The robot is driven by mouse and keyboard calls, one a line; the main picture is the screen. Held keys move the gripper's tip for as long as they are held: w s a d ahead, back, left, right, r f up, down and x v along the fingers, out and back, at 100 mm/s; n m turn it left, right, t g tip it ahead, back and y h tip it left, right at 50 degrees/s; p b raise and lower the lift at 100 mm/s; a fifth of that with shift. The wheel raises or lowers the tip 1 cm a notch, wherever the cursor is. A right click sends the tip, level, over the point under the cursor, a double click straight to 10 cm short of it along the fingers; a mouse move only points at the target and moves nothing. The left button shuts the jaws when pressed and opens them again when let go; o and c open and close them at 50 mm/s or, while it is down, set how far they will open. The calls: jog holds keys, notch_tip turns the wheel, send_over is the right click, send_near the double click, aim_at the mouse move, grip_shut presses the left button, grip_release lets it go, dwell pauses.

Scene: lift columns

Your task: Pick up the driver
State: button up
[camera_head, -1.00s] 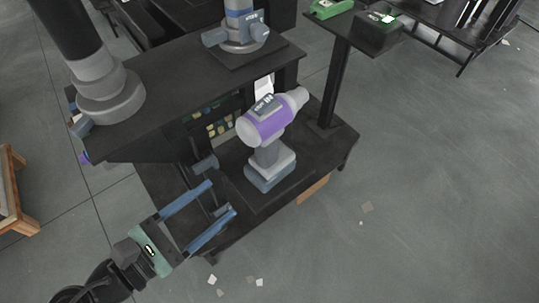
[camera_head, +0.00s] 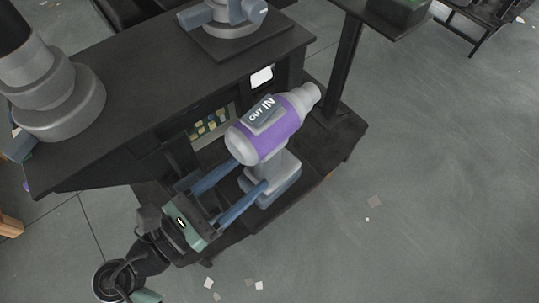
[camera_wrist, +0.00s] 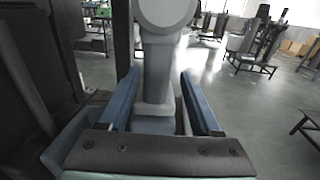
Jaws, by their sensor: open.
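The driver (camera_head: 272,133) stands upright on a low black shelf, with a purple and grey body, a label reading OUT IN, and a grey handle and base. My gripper (camera_head: 235,183) is open, and its two blue fingers reach toward the driver's handle from the lower left, under the body. In the wrist view the driver's grey handle (camera_wrist: 158,75) stands between the two fingers (camera_wrist: 158,100), with a gap on each side. Whether either finger touches the handle cannot be told. The top of the driver is cut off in the wrist view.
A black tabletop (camera_head: 120,115) is at the upper left, close above the shelf, with a grey column (camera_head: 50,95) and a grey fixture (camera_head: 225,15) on it. A dark post (camera_head: 345,70) stands behind the driver. Open floor (camera_head: 440,180) lies to the right.

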aim_at(255, 167)
jog(key=b+x, duration=0.1)
jog(key=x, duration=0.3)
jog(key=shift+w+f+b, duration=0.2)
jog(key=shift+w+b, duration=0.05)
jog(key=shift+b, duration=0.15)
jog(key=shift+w+d+r, duration=0.1)
jog(key=shift+w+d, duration=0.3)
jog(key=shift+d, duration=0.05)
grip_shut()
dwell(0.6)
jog(key=shift+r, duration=0.15)
